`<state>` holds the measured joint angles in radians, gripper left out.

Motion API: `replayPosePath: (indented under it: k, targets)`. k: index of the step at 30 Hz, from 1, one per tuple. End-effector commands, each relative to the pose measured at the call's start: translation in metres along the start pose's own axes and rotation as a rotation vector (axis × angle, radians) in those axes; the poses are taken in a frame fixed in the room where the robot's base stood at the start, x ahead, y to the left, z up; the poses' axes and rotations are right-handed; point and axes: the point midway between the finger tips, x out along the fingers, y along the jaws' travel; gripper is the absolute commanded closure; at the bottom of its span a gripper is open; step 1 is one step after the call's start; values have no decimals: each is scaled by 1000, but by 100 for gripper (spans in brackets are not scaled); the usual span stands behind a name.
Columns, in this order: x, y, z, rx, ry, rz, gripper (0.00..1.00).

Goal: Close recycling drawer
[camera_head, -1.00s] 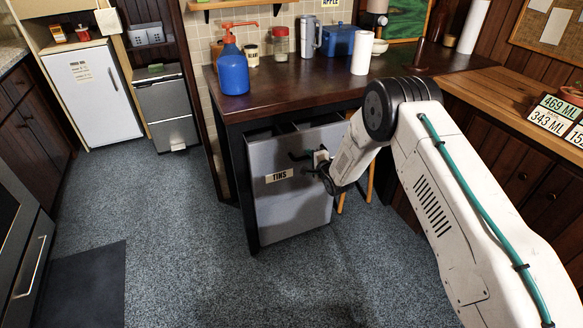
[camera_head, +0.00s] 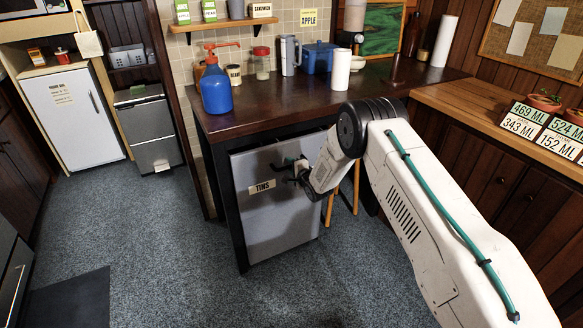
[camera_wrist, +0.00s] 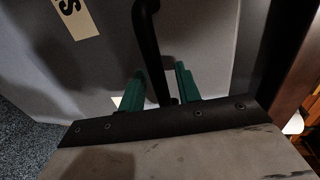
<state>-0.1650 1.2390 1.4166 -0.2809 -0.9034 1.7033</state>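The grey recycling drawer front (camera_head: 275,218) carries a TINS label (camera_head: 262,187) and stands under the dark counter. No opening into the drawer shows above its front in the head view, and it looks flush or nearly flush with the frame. My gripper (camera_head: 296,168) is at the upper part of this front, by the handle. In the wrist view the black bar handle (camera_wrist: 149,40) runs between the two green fingers of my gripper (camera_wrist: 162,88). The fingers stand apart, with visible space around the bar. The grey front (camera_wrist: 105,65) fills most of that view.
The dark counter (camera_head: 300,98) above holds a blue pump bottle (camera_head: 216,90), jars and a paper roll (camera_head: 340,70). Wooden stool legs (camera_head: 356,188) stand right of the drawer. A wooden cabinet (camera_head: 500,180) is at the right. The carpet (camera_head: 150,230) left of the drawer is clear.

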Motion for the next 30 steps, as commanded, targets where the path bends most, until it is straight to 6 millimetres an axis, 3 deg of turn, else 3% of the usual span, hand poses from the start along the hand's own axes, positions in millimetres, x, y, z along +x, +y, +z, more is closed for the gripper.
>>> replayPosePath:
  k: [4, 15, 30]
  targets:
    - [-13, 0, -1, 1, 1, 1, 67]
    - [-72, 0, -3, 1, 4, 1, 67]
    - [-80, 0, -3, 1, 4, 0, 67]
